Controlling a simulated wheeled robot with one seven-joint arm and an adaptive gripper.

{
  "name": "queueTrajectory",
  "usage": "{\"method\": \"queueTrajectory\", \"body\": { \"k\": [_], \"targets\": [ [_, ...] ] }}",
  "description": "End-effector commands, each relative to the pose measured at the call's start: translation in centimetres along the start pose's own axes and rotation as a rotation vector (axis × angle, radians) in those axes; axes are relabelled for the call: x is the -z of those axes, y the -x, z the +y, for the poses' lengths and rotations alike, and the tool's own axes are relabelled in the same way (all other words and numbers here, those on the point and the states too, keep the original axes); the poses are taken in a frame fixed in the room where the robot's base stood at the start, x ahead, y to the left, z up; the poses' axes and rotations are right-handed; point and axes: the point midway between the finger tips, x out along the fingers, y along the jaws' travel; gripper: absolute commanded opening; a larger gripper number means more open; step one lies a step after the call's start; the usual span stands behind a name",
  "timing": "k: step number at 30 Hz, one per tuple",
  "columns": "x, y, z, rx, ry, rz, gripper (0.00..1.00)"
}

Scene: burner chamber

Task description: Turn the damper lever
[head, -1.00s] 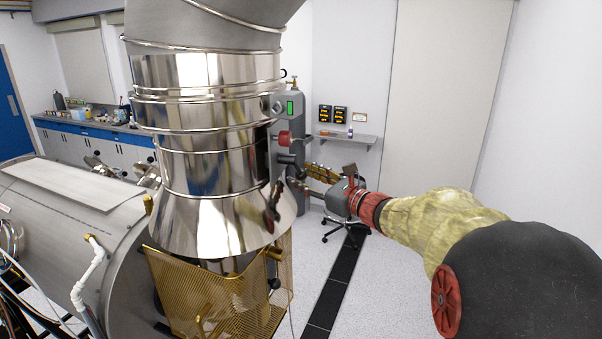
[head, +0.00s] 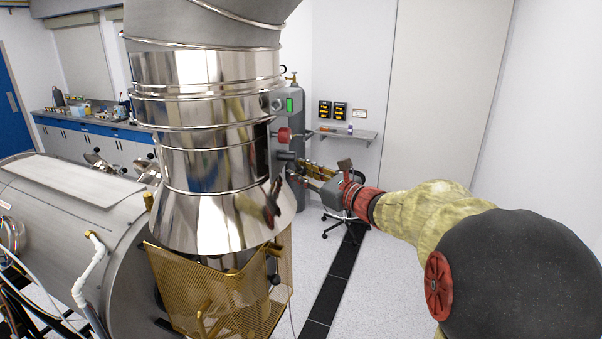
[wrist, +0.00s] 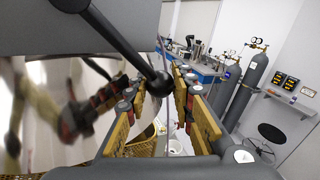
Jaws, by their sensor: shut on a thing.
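The damper lever (wrist: 122,40) is a dark rod ending in a round black knob, seen in the wrist view running down from the upper left. Its knob lies between the yellow-padded fingers of my gripper (wrist: 160,86), which is shut on it. In the head view my gripper (head: 305,175) reaches in from the right, its fingertips beside the right side of the shiny metal duct (head: 205,165). The lever is too small and crowded there to make out clearly.
A gold mesh guard (head: 215,295) stands below the duct, and a large grey drum (head: 70,215) lies at left. Gas cylinders (wrist: 247,85) and a stool (head: 338,222) stand beyond my gripper. The floor at right is open.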

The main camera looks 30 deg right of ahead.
Motion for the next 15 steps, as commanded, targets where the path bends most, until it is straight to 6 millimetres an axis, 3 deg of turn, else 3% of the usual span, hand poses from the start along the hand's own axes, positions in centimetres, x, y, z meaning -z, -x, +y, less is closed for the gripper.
{"method": "queueTrajectory", "body": {
  "k": [6, 15],
  "targets": [
    [-0.02, 0.00, -0.01, 0.000, 0.000, 0.000, 0.00],
    [-0.03, 0.00, -0.01, 0.000, 0.000, 0.000, 0.00]
  ]
}}
